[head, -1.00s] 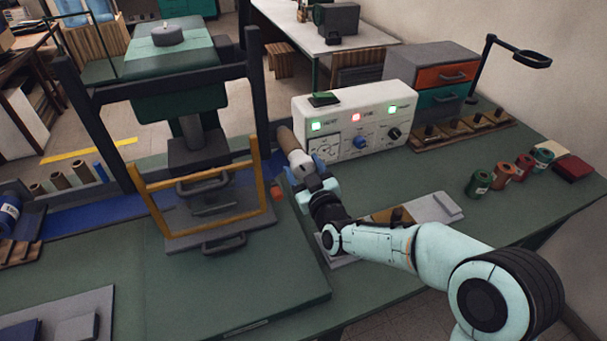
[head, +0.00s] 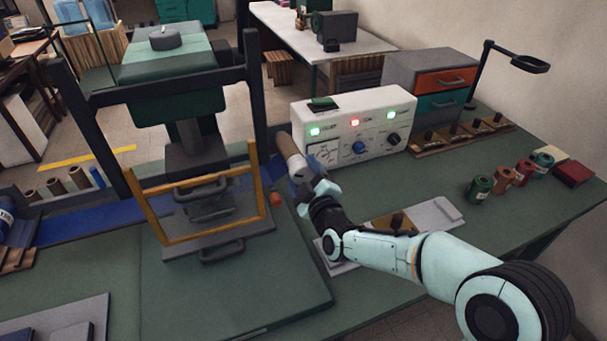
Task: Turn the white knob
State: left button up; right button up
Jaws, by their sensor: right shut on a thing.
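The white control box (head: 375,110) stands at the back of the green table. My right gripper (head: 302,182) is just in front of the box's left end, shut on a pale cylinder with a brown top (head: 288,148). The cylinder leans up and left, and its lower end is hidden by the fingers. My left gripper is not in view.
A press with a yellow frame (head: 155,222) stands left of my right gripper. A small orange piece (head: 275,200) lies beside it. Several spools, including a green one (head: 479,188), stand at the right. A drawer unit (head: 430,75) is behind the box.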

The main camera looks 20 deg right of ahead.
jog(key=shift+f, duration=0.1)
jog(key=o, duration=1)
jog(key=s, duration=1.3)
jog(key=shift+s+a+b, duration=0.25)
jog(key=shift+a+b, duration=0.1)
